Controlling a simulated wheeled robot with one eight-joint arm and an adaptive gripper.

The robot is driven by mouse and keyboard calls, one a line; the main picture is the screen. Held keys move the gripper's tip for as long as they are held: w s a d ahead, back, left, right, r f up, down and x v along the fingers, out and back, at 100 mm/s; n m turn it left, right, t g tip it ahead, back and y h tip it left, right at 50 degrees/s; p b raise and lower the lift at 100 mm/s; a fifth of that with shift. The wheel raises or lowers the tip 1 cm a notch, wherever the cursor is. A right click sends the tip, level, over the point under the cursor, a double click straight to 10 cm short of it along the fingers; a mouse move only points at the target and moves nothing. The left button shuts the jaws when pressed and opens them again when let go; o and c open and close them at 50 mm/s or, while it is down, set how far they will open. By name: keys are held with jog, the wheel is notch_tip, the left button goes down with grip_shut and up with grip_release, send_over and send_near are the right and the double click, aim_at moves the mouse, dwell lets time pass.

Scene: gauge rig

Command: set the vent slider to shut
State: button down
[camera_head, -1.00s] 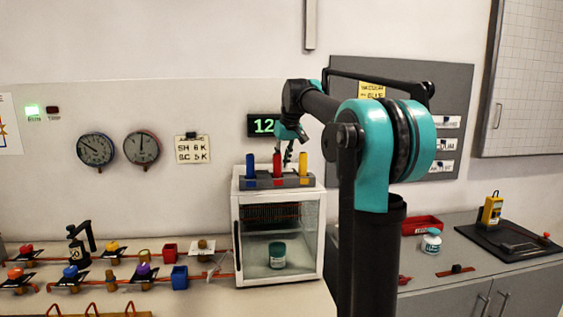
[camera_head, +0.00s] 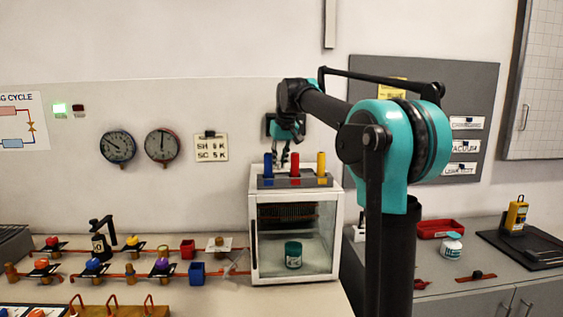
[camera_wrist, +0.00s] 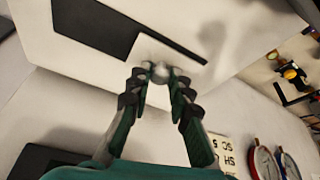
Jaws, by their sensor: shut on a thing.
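The white glass-fronted cabinet (camera_head: 253,230) stands at the bench's right end. My gripper (camera_head: 290,164) reaches down over its top, behind the coloured cylinders, so its fingertips are partly hidden in the head view. In the wrist view my gripper (camera_wrist: 158,76) is shut on a small round pale knob (camera_wrist: 160,70). The knob appears to be the vent slider's and sits on a light plate (camera_wrist: 148,50). A dark opening (camera_wrist: 95,25) lies left of the plate, and a thin dark strip (camera_wrist: 188,52) runs out to its right. The head view hides the slider.
Blue, red (camera_head: 295,164) and yellow (camera_head: 321,165) cylinders stand in a grey rack (camera_head: 305,181) at the cabinet top's front, close to my fingers. Two gauges (camera_head: 118,147) and a small card (camera_head: 210,147) are on the wall. Valves and pipes fill the bench left.

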jog(key=c, duration=1.4)
grip_release()
jog(key=shift+a, duration=0.3)
jog(key=v, duration=1.2)
